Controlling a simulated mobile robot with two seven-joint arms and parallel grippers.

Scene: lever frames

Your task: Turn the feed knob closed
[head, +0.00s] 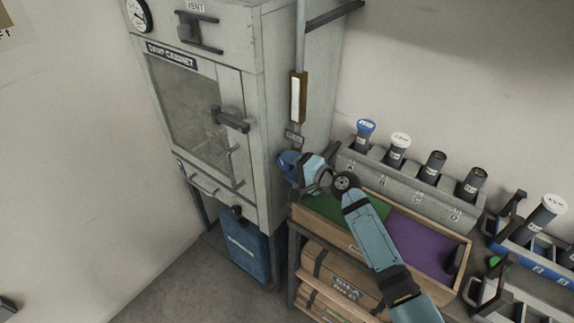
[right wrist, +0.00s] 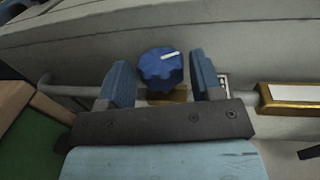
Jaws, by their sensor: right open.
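The feed knob (right wrist: 160,66) is a blue, scalloped knob with a white pointer line, mounted on a brass fitting on a grey pipe. In the right wrist view the line points right and slightly up. My right gripper (right wrist: 160,75) is open, with one blue finger on each side of the knob and a gap visible on both sides. In the head view my right gripper (head: 290,163) is at the side of the grey cabinet, below a small label plate (head: 294,137); it largely hides the knob there. My left gripper is not in view.
The damp cabinet (head: 225,120) stands behind with its door shut. A brass-framed gauge (head: 298,98) sits on the pipe above the knob. A wooden tray (head: 455,270) with green and purple sections lies under my right arm. A rack (head: 402,185) of capped tubes stands to the right.

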